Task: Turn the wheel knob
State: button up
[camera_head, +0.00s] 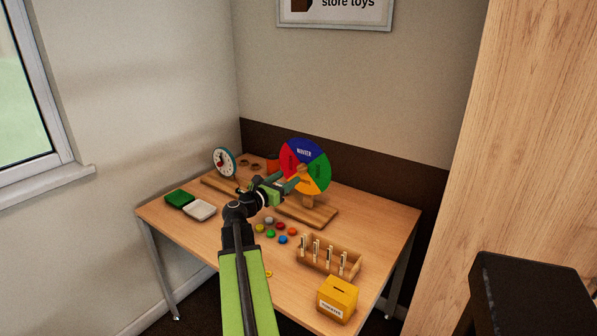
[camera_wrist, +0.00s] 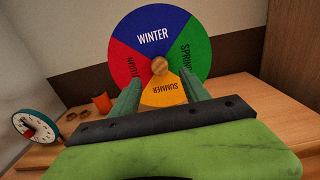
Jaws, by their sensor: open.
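The season wheel (camera_head: 304,153) stands upright on a wooden base (camera_head: 308,211) toward the back of the table. In the wrist view the wheel (camera_wrist: 152,37) shows blue WINTER at the top, green SPRING at the right, yellow SUMMER at the bottom and red at the left. The round wooden knob (camera_wrist: 160,66) is at its centre. My gripper (camera_wrist: 160,92) is open, with its two green fingers to the left and right below the knob. I cannot tell if they touch the wheel. In the head view my gripper (camera_head: 289,184) partly hides the wheel's lower left.
Several coloured counters, a wooden rack (camera_head: 329,256) and a yellow box (camera_head: 337,298) occupy the front right.

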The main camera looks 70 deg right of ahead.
aim_at(301, 169)
jog(key=x, duration=0.7)
jog(key=shift+d, duration=0.35)
jog(key=shift+c, duration=0.4)
jog(key=shift+s, duration=0.1)
grip_shut()
jog(key=shift+d, duration=0.15)
